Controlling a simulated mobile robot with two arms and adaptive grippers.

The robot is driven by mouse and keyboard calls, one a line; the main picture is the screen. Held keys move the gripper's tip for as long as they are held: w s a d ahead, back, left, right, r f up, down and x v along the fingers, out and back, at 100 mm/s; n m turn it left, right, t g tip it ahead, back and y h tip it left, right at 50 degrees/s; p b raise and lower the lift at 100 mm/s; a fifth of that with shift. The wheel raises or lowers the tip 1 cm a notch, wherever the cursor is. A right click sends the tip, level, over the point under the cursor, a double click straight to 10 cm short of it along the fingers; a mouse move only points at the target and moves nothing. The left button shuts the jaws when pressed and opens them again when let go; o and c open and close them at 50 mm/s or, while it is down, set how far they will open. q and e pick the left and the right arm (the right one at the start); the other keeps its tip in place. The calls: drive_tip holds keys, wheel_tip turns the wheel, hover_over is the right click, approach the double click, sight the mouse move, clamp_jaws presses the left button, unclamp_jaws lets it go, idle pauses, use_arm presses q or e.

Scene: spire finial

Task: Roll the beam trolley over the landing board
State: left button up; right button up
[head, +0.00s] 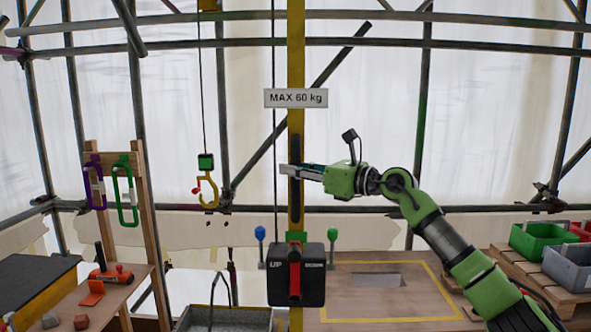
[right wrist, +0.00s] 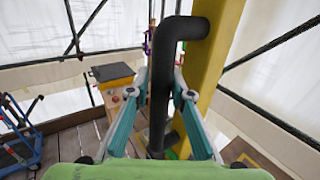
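The yellow beam trolley (head: 208,5) shows only partly at the top edge of the head view. Its cable drops to a green block (head: 206,161) and an empty yellow hook (head: 208,190), left of the yellow post (head: 297,60). The landing board (head: 345,309), outlined in yellow with a grey rectangle in it, lies right of the post. My right gripper (head: 294,171) is at the black handle (head: 295,150) on the post. In the right wrist view its fingers (right wrist: 162,78) sit on both sides of the handle (right wrist: 163,100), seemingly touching it. My left gripper is out of view.
A black UP/DOWN box (head: 296,275) with a red lever stands in front of the post. A wooden rack (head: 148,200) holds purple and green carabiners at left. A grey tub (head: 225,319) is below the hook. Coloured bins (head: 540,240) stand at right.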

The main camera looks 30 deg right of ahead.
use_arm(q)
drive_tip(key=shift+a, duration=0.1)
use_arm(e)
drive_tip(key=shift+o, duration=0.6)
drive_tip(key=shift+w+a, duration=0.1)
drive_tip(key=shift+a, duration=0.1)
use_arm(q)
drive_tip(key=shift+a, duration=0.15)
use_arm(e)
drive_tip(key=v, duration=1.2)
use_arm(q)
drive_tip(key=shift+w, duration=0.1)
